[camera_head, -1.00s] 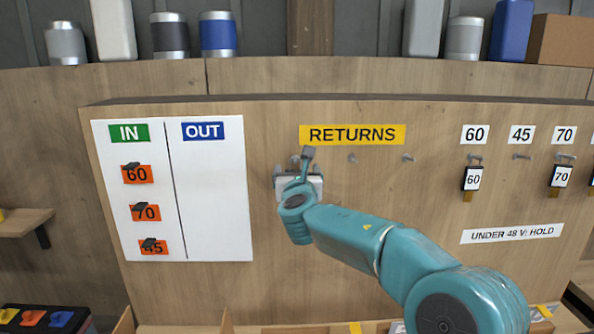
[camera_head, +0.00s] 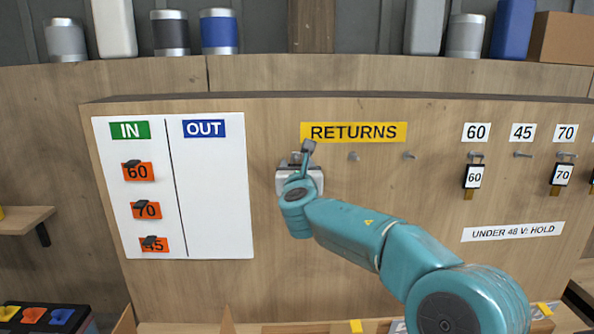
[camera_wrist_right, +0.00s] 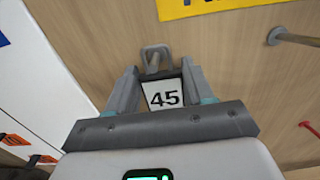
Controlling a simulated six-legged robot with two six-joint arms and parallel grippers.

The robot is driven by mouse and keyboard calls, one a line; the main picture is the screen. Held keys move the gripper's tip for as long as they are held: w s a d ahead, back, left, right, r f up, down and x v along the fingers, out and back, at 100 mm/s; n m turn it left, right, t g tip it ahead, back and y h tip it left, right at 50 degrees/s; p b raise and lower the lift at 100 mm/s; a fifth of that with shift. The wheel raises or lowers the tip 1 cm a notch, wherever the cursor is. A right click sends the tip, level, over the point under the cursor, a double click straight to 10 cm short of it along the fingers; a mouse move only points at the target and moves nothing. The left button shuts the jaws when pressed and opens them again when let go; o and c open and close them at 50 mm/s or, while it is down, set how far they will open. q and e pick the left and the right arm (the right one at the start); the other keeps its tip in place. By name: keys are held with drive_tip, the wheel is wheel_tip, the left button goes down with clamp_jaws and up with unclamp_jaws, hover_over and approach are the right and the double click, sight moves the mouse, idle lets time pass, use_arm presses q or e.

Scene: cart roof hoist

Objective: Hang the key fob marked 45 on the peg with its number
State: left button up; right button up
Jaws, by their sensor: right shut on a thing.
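The key fob marked 45 (camera_wrist_right: 165,95) is white with a dark edge and shows in the right wrist view between the fingers of my right gripper (camera_wrist_right: 150,92). My right gripper (camera_head: 298,165) is shut on it at the left peg under the yellow RETURNS sign (camera_head: 353,132). In the head view the gripper hides the fob. A grey metal loop or peg end shows just beyond the fob in the wrist view; I cannot tell whether the fob is on the peg. The peg under the 45 label (camera_head: 522,155) is bare. My left gripper is not in view.
Fobs marked 60 (camera_head: 473,177) and 70 (camera_head: 561,175) hang on either side of the bare 45 peg. Two empty pegs, one of them (camera_head: 409,155), are under RETURNS. An IN/OUT board (camera_head: 208,200) carries orange tags on the left. Canisters stand on top.

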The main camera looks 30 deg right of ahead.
drive_tip(key=shift+a, duration=0.2)
drive_tip(key=s+a, duration=0.1)
drive_tip(key=s, duration=0.1)
drive_tip(key=s+a+r+b, duration=0.1)
drive_tip(key=s, duration=0.1)
drive_tip(key=shift+a+r, duration=0.1)
drive_tip(key=shift+a, duration=0.05)
idle(0.5)
drive_tip(key=shift+b, duration=0.3)
drive_tip(key=shift+b+v, duration=0.85)
drive_tip(key=shift+v, duration=1.65)
